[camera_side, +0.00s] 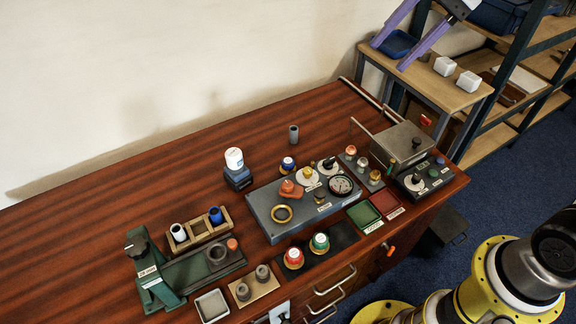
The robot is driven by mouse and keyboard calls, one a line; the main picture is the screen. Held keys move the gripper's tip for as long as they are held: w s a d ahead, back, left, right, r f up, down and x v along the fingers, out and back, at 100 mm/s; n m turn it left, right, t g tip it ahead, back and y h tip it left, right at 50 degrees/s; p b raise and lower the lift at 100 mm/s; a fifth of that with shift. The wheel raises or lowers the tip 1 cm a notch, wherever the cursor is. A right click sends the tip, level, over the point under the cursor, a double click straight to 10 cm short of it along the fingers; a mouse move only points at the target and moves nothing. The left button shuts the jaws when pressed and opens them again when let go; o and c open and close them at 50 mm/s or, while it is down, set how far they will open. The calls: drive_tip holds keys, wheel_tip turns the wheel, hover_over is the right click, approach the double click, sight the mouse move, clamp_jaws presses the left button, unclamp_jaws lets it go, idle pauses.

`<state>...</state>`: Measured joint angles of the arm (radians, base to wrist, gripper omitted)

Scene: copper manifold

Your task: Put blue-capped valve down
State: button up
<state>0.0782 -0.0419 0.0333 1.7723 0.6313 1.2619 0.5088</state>
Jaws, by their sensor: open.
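The blue-capped valve (288,164) is small and round, with a blue and white top above a brass-coloured lower part. It stands upright at the back edge of the grey manifold block (262,217), apart from any gripper. I cannot tell exactly what its base rests on. My gripper (389,54) is at the top right, with two long purple fingers spread apart and nothing between them. It is over the small side bench, well away from the valve. Its upper part is cut off by the picture edge.
A red-capped valve (293,258) and a green-capped valve (320,243) stand on a dark mat in front. A grey cylinder (294,134) and a white-topped bottle (234,159) stand behind the block. A metal box (402,146) is at right. The table's back left is clear.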

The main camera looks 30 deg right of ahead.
drive_tip(key=w+d+f+m+g+y, duration=0.1)
drive_tip(key=w+f+m+y, duration=0.15)
drive_tip(key=w+f, duration=0.65)
drive_tip(key=w+f+m+g+y, duration=0.1)
drive_tip(key=w+f+m+y, duration=0.15)
drive_tip(key=w+f, duration=0.6)
drive_tip(key=w+d+f+m+y, duration=0.1)
drive_tip(key=w+f, duration=0.2)
drive_tip(key=f, duration=0.2)
drive_tip(key=w+d+f+m, duration=0.2)
drive_tip(key=f, duration=0.3)
drive_tip(key=m, duration=0.1)
approach(289, 160)
drive_tip(key=d, duration=0.3)
drive_tip(key=shift+a+r+y, duration=0.15)
drive_tip(key=shift+y, duration=0.25)
drive_tip(key=x, duration=1.3)
drive_tip(key=shift+s, duration=0.1)
clamp_jaws()
